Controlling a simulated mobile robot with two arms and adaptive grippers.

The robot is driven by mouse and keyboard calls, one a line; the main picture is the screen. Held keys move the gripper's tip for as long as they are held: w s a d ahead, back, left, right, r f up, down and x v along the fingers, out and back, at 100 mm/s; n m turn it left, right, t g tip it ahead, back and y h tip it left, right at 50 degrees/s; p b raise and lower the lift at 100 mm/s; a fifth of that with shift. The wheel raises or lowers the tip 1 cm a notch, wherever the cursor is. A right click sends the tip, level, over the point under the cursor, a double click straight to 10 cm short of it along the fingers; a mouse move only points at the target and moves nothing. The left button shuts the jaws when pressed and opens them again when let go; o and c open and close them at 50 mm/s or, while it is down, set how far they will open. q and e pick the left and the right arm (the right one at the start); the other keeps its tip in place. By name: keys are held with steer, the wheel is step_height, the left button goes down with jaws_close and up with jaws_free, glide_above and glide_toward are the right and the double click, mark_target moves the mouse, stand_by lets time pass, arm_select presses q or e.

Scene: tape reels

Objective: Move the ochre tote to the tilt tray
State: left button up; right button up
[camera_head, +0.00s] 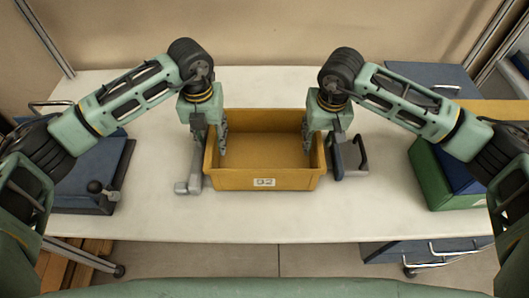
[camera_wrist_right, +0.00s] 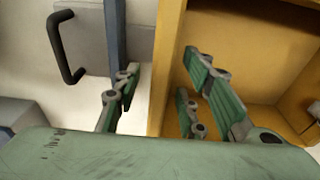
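The ochre tote (camera_head: 292,180) stands upright on the white table, an open box with a white number label on its front. It looks empty. My left gripper (camera_head: 211,148) is open at its left wall, one finger inside and the other outside. My right gripper (camera_head: 321,148) is open at the right wall. In the right wrist view its fingers (camera_wrist_right: 160,95) straddle the tote's wall (camera_wrist_right: 168,60), with gaps on both sides. I cannot tell for sure which thing is the tilt tray; a blue board with a knobbed lever (camera_head: 125,170) lies at the left, partly behind my left arm.
A grey piece with a black handle (camera_head: 360,152) sits close to the tote's right side, and a grey bracket (camera_head: 188,186) at its left. A green box (camera_head: 432,180) stands at the right. The table (camera_head: 270,222) is clear in front of the tote.

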arm_select(q)
jaws_close()
arm_select(e)
jaws_close()
steer(key=shift+r, duration=0.1)
